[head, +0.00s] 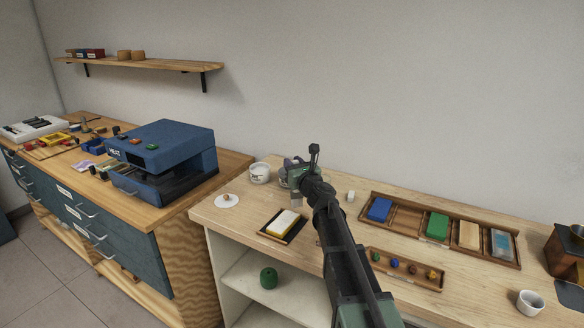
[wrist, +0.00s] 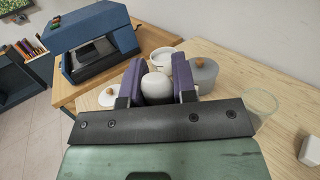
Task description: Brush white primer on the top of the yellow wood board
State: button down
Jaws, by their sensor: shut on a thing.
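A yellow board (head: 284,223) with a pale, whitish top lies on a dark tray (head: 268,236) at the front of the light wooden bench in the head view. I cannot tell whether the pale top is primer. My gripper (wrist: 158,82) is at the back of the bench, behind the board and apart from it. Its purple fingers are shut on a white rounded thing (wrist: 157,89); I cannot tell if it is part of a brush. A white pot (head: 260,173) stands left of my gripper, and an open white pot (wrist: 163,57) shows just beyond the fingers.
A white lid (head: 227,201) with a tan knob lies left of the board. A grey lidded pot (wrist: 201,71) is close to the fingers. A clear cup (wrist: 259,106) stands nearby. A block rack (head: 440,240) and a white cup (head: 530,302) are at right. A blue press (head: 165,155) is on the left bench.

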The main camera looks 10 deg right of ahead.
notch_tip(320, 180, up, 7)
jog(key=p, duration=0.5)
jog(key=shift+f, duration=0.2)
jog(key=shift+a, duration=0.1)
dwell(0.6)
